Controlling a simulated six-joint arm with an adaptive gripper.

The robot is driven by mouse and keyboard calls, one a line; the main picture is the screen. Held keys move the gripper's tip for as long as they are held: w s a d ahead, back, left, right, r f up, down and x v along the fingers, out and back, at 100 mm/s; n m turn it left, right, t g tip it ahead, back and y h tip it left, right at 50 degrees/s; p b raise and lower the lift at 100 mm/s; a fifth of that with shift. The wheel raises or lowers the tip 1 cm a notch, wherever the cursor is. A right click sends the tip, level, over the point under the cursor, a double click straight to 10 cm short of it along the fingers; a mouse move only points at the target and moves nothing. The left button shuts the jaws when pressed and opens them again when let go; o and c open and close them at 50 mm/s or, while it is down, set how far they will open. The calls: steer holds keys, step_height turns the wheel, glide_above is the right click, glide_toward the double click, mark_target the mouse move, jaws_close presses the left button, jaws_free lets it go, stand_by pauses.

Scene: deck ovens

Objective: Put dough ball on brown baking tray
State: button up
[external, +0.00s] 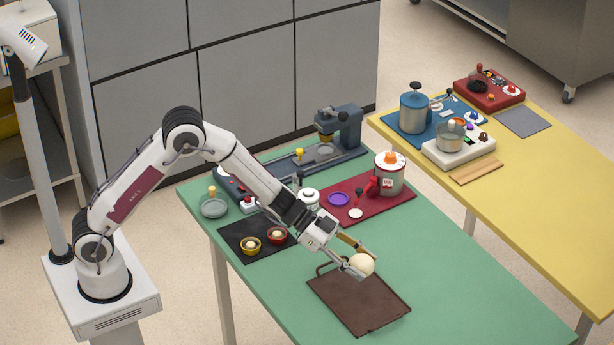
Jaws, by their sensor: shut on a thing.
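The dough ball (362,264) is round and cream-coloured. My gripper (357,258) is shut on it, with its fingers on either side of the ball. The ball appears over the far right part of the brown baking tray (358,308); whether it touches the tray cannot be told from this view. The tray is flat and dark brown, with a handle loop at its far left edge, and lies on the green table. No other thing shows on the tray.
A black mat (252,238) with yellow and red bowls lies left of the tray. A red mat (390,205) with a large pot (390,172) lies beyond. The green table (470,290) is clear right of the tray. A yellow table (540,190) stands behind.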

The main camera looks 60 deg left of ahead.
glide_above(358, 296)
steer(key=shift+d+f, duration=0.1)
steer(key=shift+f, duration=2.95)
steer(key=shift+f, duration=1.85)
steer(key=shift+f, duration=0.15)
steer(key=o, duration=1)
steer(key=shift+v, duration=6.1)
steer(key=shift+w, duration=0.1)
